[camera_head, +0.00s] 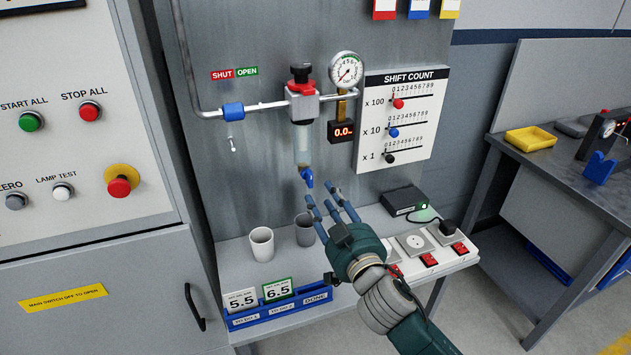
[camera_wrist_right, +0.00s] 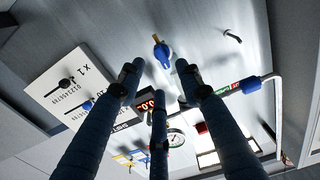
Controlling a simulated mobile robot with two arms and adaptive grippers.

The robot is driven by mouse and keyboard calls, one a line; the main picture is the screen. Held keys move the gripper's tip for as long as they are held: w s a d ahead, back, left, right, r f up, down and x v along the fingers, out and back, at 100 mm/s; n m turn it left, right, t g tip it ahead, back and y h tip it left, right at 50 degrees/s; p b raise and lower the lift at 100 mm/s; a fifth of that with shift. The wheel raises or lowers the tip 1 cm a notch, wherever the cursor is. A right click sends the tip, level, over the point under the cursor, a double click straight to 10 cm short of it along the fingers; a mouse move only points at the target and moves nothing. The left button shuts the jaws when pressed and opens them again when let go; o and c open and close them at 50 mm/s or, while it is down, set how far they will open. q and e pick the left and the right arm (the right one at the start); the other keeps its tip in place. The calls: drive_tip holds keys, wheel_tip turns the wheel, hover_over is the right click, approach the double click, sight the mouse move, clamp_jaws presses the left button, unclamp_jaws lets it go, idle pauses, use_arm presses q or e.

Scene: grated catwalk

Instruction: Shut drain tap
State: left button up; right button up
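The drain tap (camera_head: 307,177) is a small blue tap at the bottom of the clear filter bowl (camera_head: 302,145) on the grey panel. It also shows in the right wrist view (camera_wrist_right: 161,50), above and beyond my fingertips, with a brass-coloured part. My right gripper (camera_head: 325,199) is just below and to the right of the tap in the head view. Its three fingers are spread and empty, and in the right wrist view (camera_wrist_right: 158,82) they show apart from the tap. Whether the tap is open or shut I cannot tell. My left gripper is out of view.
A white cup (camera_head: 262,244) and a grey cup (camera_head: 304,230) stand on the shelf below the tap. A pressure gauge (camera_head: 346,69), a red display (camera_head: 342,131) and the shift count board (camera_head: 402,115) are close by. A blue card rack (camera_head: 275,311) lines the shelf's front.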

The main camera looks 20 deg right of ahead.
sight(309, 178)
drive_tip(key=w+p, duration=0.1)
drive_tip(key=w, duration=0.5)
drive_tip(key=shift+w+a, duration=0.15)
drive_tip(key=shift+w, duration=0.25)
clamp_jaws()
